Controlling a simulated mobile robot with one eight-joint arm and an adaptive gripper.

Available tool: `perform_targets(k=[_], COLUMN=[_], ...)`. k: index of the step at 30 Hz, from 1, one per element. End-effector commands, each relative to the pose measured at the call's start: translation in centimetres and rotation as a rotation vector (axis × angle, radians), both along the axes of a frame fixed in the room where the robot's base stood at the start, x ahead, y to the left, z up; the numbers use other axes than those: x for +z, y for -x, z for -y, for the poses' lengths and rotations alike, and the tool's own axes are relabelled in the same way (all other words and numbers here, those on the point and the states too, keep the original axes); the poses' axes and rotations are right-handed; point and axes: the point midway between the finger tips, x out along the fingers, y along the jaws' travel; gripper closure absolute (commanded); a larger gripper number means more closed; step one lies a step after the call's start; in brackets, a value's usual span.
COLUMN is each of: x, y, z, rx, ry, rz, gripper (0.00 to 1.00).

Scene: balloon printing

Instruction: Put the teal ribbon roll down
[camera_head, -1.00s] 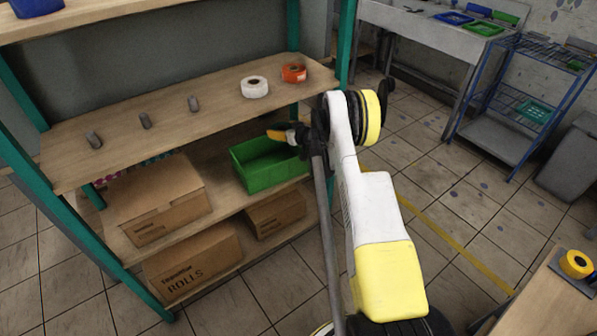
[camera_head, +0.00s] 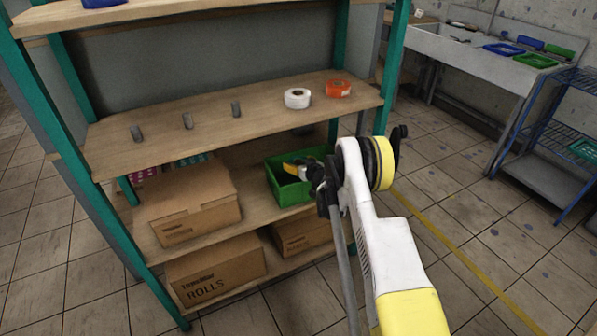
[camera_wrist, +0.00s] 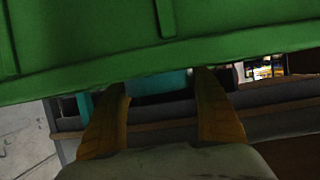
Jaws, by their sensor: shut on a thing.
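My gripper (camera_head: 291,168) is at the green bin on the shelf's middle board, its yellow fingers over the bin's opening in the head view. The wrist view shows both fingers of my gripper (camera_wrist: 162,86) with a teal piece, the teal ribbon roll (camera_wrist: 160,86), between the tips. Most of the roll is hidden, and the head view does not show it clearly. A wall of the green bin (camera_wrist: 90,40) fills the top of the wrist view, close to the fingertips. The green bin (camera_head: 285,190) also shows in the head view.
On the board above stand a white roll (camera_head: 297,98), an orange roll (camera_head: 338,88) and grey pegs (camera_head: 188,121). A cardboard box (camera_head: 190,205) is left of the bin.

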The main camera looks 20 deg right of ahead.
Motion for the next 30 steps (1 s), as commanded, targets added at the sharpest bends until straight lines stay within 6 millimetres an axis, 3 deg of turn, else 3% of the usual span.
perform_targets(k=[1,5,27,28,30], x=[-1.3,-3.0,-4.1,-4.2,-4.3], y=[0.0,0.0,0.1,0.1,0.1], z=[0.0,0.0,0.0,0.0,0.0], rx=[0.000,0.000,0.001,0.002,0.003], ry=[0.000,0.000,0.000,0.000,0.001], rz=[0.000,0.000,-0.002,-0.003,-0.004], gripper=[0.57,0.57,0.57,0.19,0.01])
